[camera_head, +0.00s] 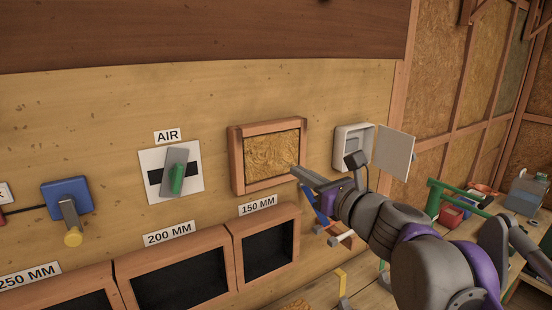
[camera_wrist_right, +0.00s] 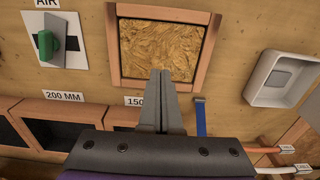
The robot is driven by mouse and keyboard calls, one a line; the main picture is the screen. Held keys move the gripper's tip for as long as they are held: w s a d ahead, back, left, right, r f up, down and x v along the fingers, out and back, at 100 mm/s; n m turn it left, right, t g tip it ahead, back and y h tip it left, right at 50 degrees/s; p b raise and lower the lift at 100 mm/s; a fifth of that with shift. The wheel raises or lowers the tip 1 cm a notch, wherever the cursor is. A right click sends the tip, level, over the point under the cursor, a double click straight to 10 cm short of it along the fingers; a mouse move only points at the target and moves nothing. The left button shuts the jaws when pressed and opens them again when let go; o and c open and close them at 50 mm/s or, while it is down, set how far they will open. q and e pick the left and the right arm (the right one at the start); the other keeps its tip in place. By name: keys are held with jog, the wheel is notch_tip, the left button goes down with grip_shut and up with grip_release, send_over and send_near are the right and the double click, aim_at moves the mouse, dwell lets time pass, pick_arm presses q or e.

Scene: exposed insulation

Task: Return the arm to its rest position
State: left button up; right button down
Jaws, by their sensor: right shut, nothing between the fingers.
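My right arm (camera_head: 405,235) reaches in from the lower right in the head view. Its gripper (camera_head: 296,171) is shut and empty, with the fingertips near the lower right of a wood-framed wall opening (camera_head: 235,165) filled with insulation. In the right wrist view the two fingers of the gripper (camera_wrist_right: 160,75) lie together, pointing at the lower edge of the framed opening (camera_wrist_right: 160,45). I cannot tell whether the tips touch the frame. My left gripper is not in view.
A switch with a green handle (camera_head: 177,178) is under the AIR label. An open white box (camera_head: 350,145) with its door (camera_head: 394,152) stands right of the frame. Dark bins (camera_head: 268,243) line the wall below. A cluttered bench (camera_head: 500,215) is at the right.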

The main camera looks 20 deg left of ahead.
jog(key=s+d+f+n+g+h, duration=0.2)
jog(key=s+d+f+n+h, duration=0.2)
jog(key=s+d+f+n, duration=0.4)
jog(key=s+d+f+n+g+h, duration=0.1)
jog(key=s+d+f+n+h, duration=0.4)
jog(key=f, duration=1.5)
jog(key=s+d+f+n+g+h, duration=0.2)
jog(key=s+d+f+n+h, duration=0.3)
jog(key=s+d+f+n, duration=0.7)
jog(key=s+d+f, duration=0.1)
jog(key=d, duration=0.5)
jog(key=shift+s+d+f+n+g+p, duration=0.3)
jog(key=shift+d+f+p, duration=0.1)
jog(key=shift+r, duration=0.1)
